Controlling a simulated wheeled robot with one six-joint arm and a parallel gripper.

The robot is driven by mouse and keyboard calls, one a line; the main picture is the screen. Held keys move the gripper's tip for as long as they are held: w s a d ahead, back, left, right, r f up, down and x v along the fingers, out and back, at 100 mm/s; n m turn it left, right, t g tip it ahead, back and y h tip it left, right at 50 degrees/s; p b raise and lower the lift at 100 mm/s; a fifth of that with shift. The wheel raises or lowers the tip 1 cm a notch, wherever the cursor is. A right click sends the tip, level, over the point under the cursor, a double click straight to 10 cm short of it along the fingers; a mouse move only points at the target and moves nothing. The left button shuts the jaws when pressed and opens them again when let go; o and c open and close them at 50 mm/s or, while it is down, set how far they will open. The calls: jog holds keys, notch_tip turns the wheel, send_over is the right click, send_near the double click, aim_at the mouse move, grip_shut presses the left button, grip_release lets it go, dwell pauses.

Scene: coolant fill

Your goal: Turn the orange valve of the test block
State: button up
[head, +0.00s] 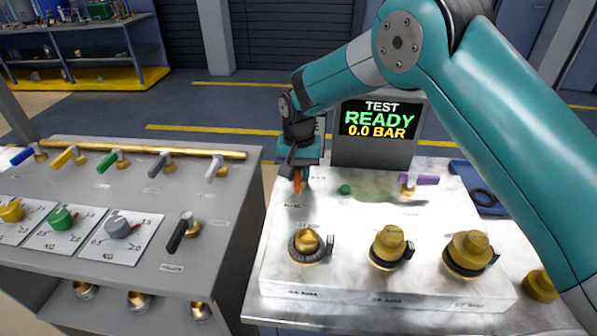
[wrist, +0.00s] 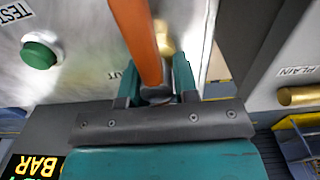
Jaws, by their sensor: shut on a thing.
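The test block (head: 380,283) is a pale slab on the right-hand bench. Its orange valve handle (head: 297,182) shows at the block's back left corner, mostly hidden by my gripper. My gripper (head: 301,166) points down over it with the jaws shut on the handle. In the wrist view the orange handle (wrist: 136,40) runs up from between the two teal fingers (wrist: 158,85), with brass behind it. A screen (head: 380,120) behind the block reads TEST READY 0.0 BAR.
A green button (head: 345,189) and a purple-handled valve (head: 418,180) sit to the right on the block. Several brass fittings (head: 389,246) stand along its front. The left bench (head: 130,255) holds several coloured valves. A blue tray (head: 475,175) lies at the right.

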dwell(0.3)
jog(key=o, duration=0.9)
jog(key=shift+r, duration=0.1)
notch_tip(320, 180, up, 17)
jog(key=shift+r+b, duration=0.15)
jog(key=shift+b, duration=0.85)
jog(key=shift+s, duration=0.1)
